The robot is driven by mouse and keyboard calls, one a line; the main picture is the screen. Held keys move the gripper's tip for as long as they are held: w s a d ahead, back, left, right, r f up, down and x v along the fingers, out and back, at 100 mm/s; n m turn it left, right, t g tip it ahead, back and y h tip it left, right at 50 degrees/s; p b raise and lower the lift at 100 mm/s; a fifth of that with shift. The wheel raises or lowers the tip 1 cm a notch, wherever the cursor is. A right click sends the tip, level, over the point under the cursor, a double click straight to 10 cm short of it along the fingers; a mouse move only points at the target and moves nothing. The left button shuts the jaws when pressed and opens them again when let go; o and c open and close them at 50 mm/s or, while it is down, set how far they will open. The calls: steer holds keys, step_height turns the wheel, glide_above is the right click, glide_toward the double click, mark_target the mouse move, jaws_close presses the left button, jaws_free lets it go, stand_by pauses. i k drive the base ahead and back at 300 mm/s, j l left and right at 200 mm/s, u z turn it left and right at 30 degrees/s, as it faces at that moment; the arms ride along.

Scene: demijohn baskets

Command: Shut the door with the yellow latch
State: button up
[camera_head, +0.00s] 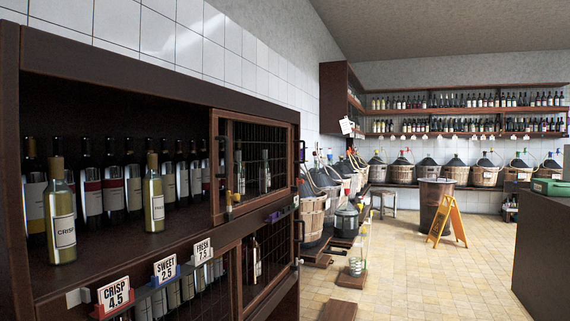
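A dark wooden cabinet (120,92) fills the left side. A wood-framed mesh door (219,130) covers the right part of its upper shelf. A small yellow piece, which looks like the yellow latch (229,208), sits at this door's lower left corner. A dark handle (222,156) is on the door's left edge. The left part of the upper shelf is uncovered, with bottles in plain view. A second mesh door (285,290) is below, with a dark handle (300,231) and a blue piece (275,217) near its top. My gripper is not in view.
Two pale bottles (60,215) (154,200) stand at the shelf's front. Price signs (115,294) line the edge below. Demijohn baskets (312,215) stand beyond the cabinet. A yellow folding sign (450,221) and dark counter (540,245) flank open tiled floor (420,280).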

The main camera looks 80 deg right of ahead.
mark_target(217, 217)
steer(key=z, duration=2.2)
